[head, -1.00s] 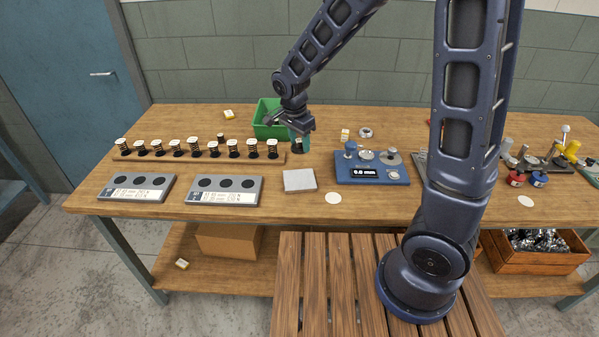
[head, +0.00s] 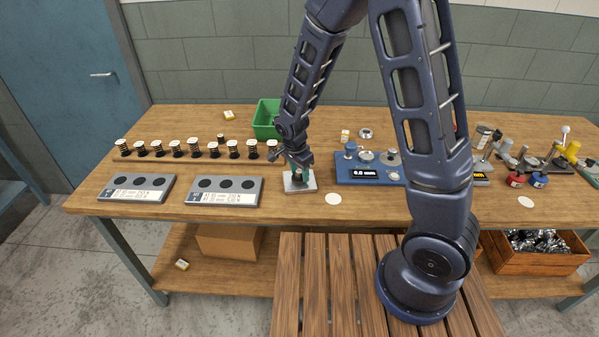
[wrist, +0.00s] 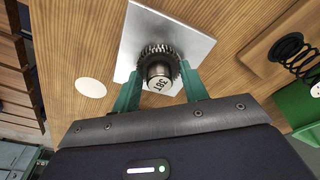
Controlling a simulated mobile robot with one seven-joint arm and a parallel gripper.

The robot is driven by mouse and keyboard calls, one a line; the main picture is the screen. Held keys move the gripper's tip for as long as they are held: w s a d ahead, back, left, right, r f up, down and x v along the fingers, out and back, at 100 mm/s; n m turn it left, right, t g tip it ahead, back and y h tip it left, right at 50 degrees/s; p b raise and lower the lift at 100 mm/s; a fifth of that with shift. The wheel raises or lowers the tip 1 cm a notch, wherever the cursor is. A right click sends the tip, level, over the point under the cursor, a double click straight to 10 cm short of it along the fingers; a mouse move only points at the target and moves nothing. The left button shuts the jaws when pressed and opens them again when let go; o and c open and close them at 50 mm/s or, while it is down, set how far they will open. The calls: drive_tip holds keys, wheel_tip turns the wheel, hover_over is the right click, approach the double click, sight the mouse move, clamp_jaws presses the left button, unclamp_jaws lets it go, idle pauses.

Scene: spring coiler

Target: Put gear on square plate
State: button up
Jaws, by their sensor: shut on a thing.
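The square plate (wrist: 197,48) is a flat light-grey metal square on the wooden workbench. In the head view the plate (head: 309,186) lies below my gripper, partly covered by it. The gear (wrist: 158,50) is dark and toothed, with a round metal hub marked with a number. My gripper (wrist: 158,84) has green fingers shut on the gear from both sides. In the wrist view the gear overlaps the plate, near its lower middle. In the head view my gripper (head: 297,176) is low over the plate. I cannot tell whether the gear touches the plate.
A white disc (head: 333,198) lies right of the plate, and a blue gauge (head: 371,174) stands beyond it. Two grey blocks (head: 223,198) with dark round spots lie left. A rail of springs (head: 180,156) and a green bin (head: 265,119) stand behind.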

sight(296, 179)
drive_tip(key=shift+f, duration=0.1)
drive_tip(key=o, duration=1.2)
drive_tip(key=shift+c, duration=0.2)
wheel_tip(296, 179, up, 12)
drive_tip(key=s+a, duration=0.1)
drive_tip(key=shift+s, duration=0.15)
drive_tip(key=d+r+n+t+y, duration=0.1)
drive_tip(key=d+r+n, duration=0.1)
drive_tip(key=d+r, duration=0.55)
drive_tip(key=d+r+n+y, duration=0.15)
drive_tip(key=d+r, duration=0.35)
drive_tip(key=d, duration=0.6)
drive_tip(key=s+d+r+n+t, duration=0.1)
drive_tip(key=s+d+r+n, duration=0.1)
drive_tip(key=s+d, duration=0.3)
drive_tip(key=s+d+r+n+t+h, duration=0.1)
drive_tip(key=s+d+r+n, duration=0.2)
drive_tip(key=s+d, duration=0.3)
drive_tip(key=shift+s+d+r, duration=0.2)
drive_tip(key=shift+d+r, duration=0.6)
drive_tip(key=shift+d, duration=0.45)
